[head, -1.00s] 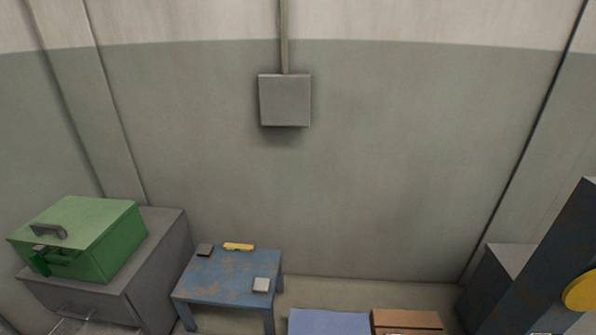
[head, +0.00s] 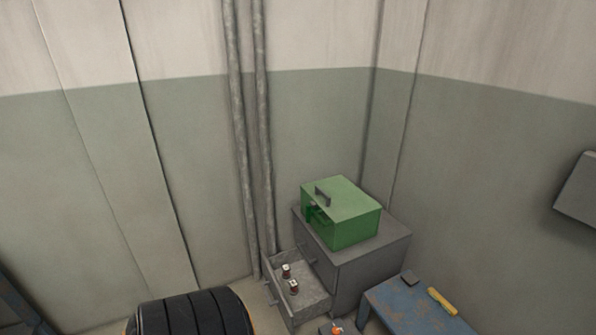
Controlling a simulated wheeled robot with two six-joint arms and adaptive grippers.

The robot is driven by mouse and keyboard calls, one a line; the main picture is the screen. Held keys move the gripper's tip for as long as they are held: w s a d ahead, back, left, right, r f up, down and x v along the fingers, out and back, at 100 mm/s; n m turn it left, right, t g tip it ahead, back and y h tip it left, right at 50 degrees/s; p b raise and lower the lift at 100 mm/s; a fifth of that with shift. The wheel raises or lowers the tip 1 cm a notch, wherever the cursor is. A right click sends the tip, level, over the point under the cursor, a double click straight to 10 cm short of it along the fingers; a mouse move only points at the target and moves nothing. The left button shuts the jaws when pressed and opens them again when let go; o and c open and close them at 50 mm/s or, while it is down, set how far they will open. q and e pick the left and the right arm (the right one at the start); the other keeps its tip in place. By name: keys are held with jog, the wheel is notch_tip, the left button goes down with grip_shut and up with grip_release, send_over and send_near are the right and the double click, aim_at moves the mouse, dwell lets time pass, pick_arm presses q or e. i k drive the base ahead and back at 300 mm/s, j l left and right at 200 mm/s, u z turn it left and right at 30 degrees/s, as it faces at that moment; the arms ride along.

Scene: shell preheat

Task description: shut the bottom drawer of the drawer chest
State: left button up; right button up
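The grey drawer chest (head: 372,268) stands in the corner near the middle of the head view. A lower drawer (head: 311,302), which looks like the bottom one, is pulled well out toward the lower left. Two small dark red items with pale tops, one (head: 286,271) behind the other (head: 293,287), stand inside it. A handle is on the drawer's front, at its left end. A shut drawer front shows above it. Neither of my grippers is in view.
A green metal box (head: 348,213) with a handle sits on the chest. A blue worn table (head: 412,309) with a yellow item stands to the right. Black tyres (head: 195,314) lie at the lower left. A small orange and dark object (head: 336,328) is at the bottom edge, near the drawer.

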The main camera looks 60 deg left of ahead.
aim_at(314, 299)
jog(key=u, duration=2.15)
